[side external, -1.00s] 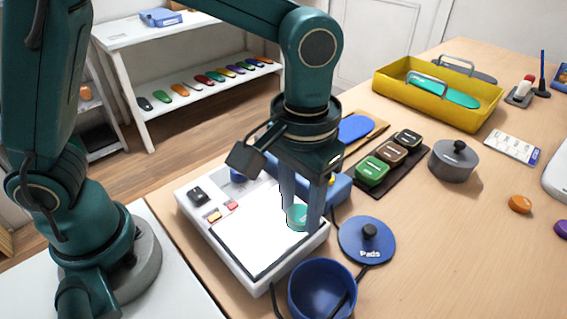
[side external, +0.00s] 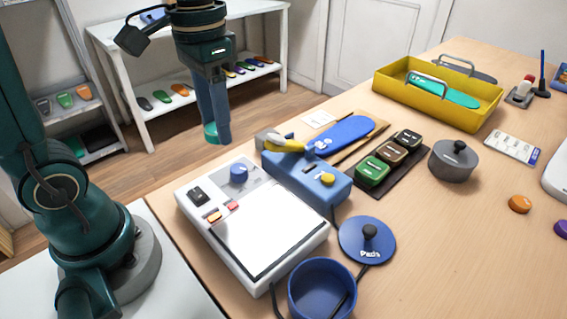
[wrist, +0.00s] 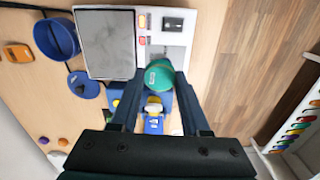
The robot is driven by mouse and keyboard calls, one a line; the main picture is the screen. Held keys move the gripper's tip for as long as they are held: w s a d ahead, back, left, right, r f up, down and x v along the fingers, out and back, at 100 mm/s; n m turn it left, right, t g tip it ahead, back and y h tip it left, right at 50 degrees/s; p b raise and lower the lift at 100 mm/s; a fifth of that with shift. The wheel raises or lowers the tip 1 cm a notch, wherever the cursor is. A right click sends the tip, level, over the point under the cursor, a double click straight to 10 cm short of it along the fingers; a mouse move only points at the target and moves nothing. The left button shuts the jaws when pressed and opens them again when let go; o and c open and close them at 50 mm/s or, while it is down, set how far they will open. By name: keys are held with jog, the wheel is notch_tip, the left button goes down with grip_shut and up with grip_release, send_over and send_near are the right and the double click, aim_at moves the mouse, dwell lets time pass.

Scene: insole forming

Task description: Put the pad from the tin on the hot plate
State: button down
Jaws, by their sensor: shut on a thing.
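My gripper (side external: 218,137) is shut on a round teal-green pad (side external: 210,132), held high beyond the far left edge of the bench. The pad (wrist: 159,75) sits between the fingertips in the wrist view. The hot plate (side external: 265,228) is a white box with a bright bare plate, a blue knob and switches; nothing lies on the plate. It also shows in the wrist view (wrist: 107,45). The blue tin (side external: 322,290) stands open at the front of the bench; its contents are not clear. Its lid (side external: 367,240), marked "Pads", lies beside it.
A blue device (side external: 308,180) with a yellow-grey lever stands just behind the hot plate. A blue insole (side external: 345,137), a dark tray of small tins (side external: 390,160), a grey pot (side external: 453,162) and a yellow carrier (side external: 440,100) stand farther back. An orange disc (side external: 519,204) lies right.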

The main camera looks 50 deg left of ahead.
jog(key=shift+a+r, duration=0.15)
jog(key=shift+a, duration=0.15)
send_over(268, 224)
notch_tip(268, 224, down, 7)
jog(key=shift+s+r, duration=0.1)
jog(key=shift+f, duration=2.1)
jog(key=shift+f, duration=0.15)
jog(key=shift+c, duration=1.9)
grip_release()
